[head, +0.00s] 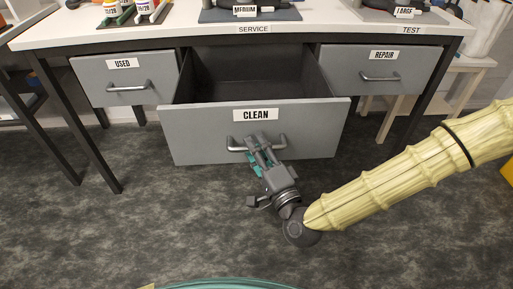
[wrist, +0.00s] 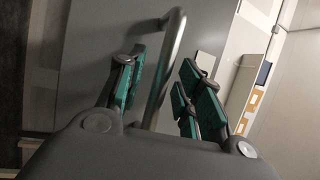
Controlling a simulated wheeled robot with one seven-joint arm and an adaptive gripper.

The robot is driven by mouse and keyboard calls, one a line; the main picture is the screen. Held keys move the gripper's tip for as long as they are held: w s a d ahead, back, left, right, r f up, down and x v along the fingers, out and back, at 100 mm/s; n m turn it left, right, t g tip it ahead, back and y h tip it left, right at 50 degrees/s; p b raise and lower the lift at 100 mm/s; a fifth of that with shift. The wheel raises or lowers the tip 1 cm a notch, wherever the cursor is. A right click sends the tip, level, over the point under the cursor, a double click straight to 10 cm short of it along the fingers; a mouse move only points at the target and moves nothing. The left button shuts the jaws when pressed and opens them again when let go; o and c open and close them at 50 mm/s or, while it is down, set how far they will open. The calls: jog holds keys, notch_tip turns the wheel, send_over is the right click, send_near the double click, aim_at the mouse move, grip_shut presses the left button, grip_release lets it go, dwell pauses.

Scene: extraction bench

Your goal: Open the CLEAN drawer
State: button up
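The CLEAN drawer (head: 213,143) is the grey middle drawer under the bench. It is pulled well out, and its inside shows dark and empty where visible. Its bar handle (head: 235,144) is on the front below the CLEAN label (head: 256,115). My gripper (head: 259,148) is at the handle. In the wrist view, the handle bar (wrist: 168,62) runs between the two green-padded fingers of my gripper (wrist: 162,68). The fingers stand apart, with a visible gap between the left finger and the bar, so they are open around it.
The USED drawer (head: 124,79) on the left and the REPAIR drawer (head: 377,70) on the right are shut. The bench top (head: 180,27) carries trays and tools at the back. Bench legs stand at both sides. The dark carpet (head: 120,235) in front is clear.

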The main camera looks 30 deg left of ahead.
jog(key=v, duration=1.2)
dwell(0.5)
jog(key=s+d+f+n+g+h, duration=0.15)
jog(key=d+f+h, duration=0.3)
jog(key=f, duration=0.65)
jog(key=s+d+f+n+g+h, duration=0.1)
jog(key=d+f+n+g+h, duration=0.15)
jog(key=d+f, duration=0.65)
jog(key=s+d+f+g+h, duration=0.25)
jog(key=d+f, duration=0.35)
jog(key=d, duration=0.3)
jog(key=s+d+f+n+g+h, duration=0.1)
jog(key=s+d+f+g+h, duration=0.1)
jog(key=s+d+f+h, duration=0.35)
jog(key=s+d+f+g+h, duration=0.2)
jog(key=d+f, duration=0.4)
jog(key=d, duration=0.5)
notch_tip(320, 180, up, 25)
jog(key=d+p, duration=0.1)
jog(key=p, duration=2.3)
jog(key=shift+s+f, duration=0.2)
jog(key=shift+s, duration=0.1)
